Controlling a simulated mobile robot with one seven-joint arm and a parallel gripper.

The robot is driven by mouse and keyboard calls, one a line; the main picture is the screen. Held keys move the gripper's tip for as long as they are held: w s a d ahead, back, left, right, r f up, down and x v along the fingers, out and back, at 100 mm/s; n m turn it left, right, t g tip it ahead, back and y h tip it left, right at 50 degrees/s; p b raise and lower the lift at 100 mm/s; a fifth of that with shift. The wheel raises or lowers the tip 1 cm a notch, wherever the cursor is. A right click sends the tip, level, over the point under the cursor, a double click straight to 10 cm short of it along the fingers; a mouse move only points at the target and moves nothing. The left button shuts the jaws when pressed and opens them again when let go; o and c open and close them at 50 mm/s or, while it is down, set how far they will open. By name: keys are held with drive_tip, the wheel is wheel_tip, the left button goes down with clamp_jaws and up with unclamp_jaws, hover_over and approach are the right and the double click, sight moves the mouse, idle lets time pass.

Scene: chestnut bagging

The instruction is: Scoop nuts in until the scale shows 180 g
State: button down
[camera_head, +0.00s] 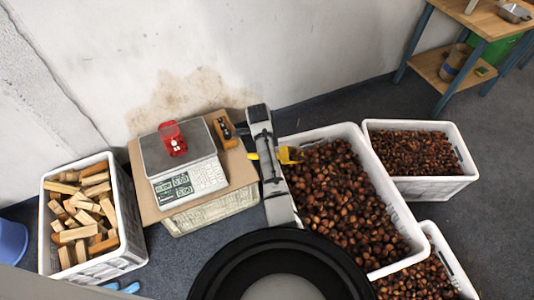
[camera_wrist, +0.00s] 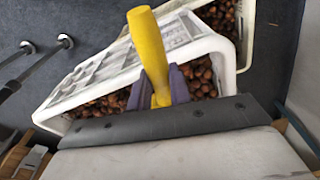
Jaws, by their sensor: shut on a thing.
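My gripper (camera_head: 272,156) is shut on the yellow handle of a scoop (camera_head: 289,155), whose yellow end shows at the far left edge of the large white crate of chestnuts (camera_head: 398,210). I cannot tell whether nuts are in the scoop. In the wrist view the yellow handle (camera_wrist: 149,50) stands between the purple fingers (camera_wrist: 160,88). A grey scale (camera_head: 205,180) stands on a brown board left of my gripper. A red container (camera_head: 172,138) with small pale marks sits on its pan. The scale display (camera_head: 173,187) is lit, but its digits are too small to read.
A white crate of smaller nuts (camera_head: 415,125) stands behind right, another nut crate (camera_head: 452,262) front right. A crate of wood blocks (camera_head: 125,215) is at left. An orange-and-black item (camera_head: 224,128) lies beside the scale. A wall is behind; a workbench (camera_head: 490,20) stands far right.

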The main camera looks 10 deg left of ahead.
drive_tip(key=y, duration=0.1)
drive_tip(key=d+y, duration=0.1)
drive_tip(key=y, duration=0.1)
drive_tip(key=shift+w+d+r+g, duration=0.1)
drive_tip(key=shift+w+d+g, duration=0.1)
drive_tip(key=shift+g, duration=0.2)
drive_tip(key=w+d+r+g+y, duration=0.1)
drive_tip(key=d+r+g+y, duration=0.1)
drive_tip(key=d+r+y, duration=0.5)
drive_tip(key=shift+w+d+y+b, duration=0.3)
drive_tip(key=shift+w+d+y, duration=0.15)
drive_tip(key=shift+y, duration=0.65)
drive_tip(key=a+f+h, duration=0.2)
drive_tip(key=a+h, duration=0.1)
drive_tip(key=s+a+f+t+h, duration=0.1)
drive_tip(key=a+f+h, duration=0.1)
drive_tip(key=f+h, duration=0.1)
drive_tip(key=s+a+f+t+h, duration=0.1)
drive_tip(key=a+f+h, duration=0.1)
drive_tip(key=a+h, duration=0.1)
drive_tip(key=shift+s+a+f+p, duration=0.1)
drive_tip(key=shift+a+f+p, duration=0.05)
drive_tip(key=shift+a+p, duration=0.2)
drive_tip(key=h, duration=0.1)
drive_tip(key=a+h, duration=0.1)
drive_tip(key=h, duration=0.1)
drive_tip(key=shift+s+t+h, duration=0.1)
drive_tip(key=shift+t+h, duration=0.2)
drive_tip(key=shift+t, duration=0.1)
drive_tip(key=shift+r, duration=1.6)
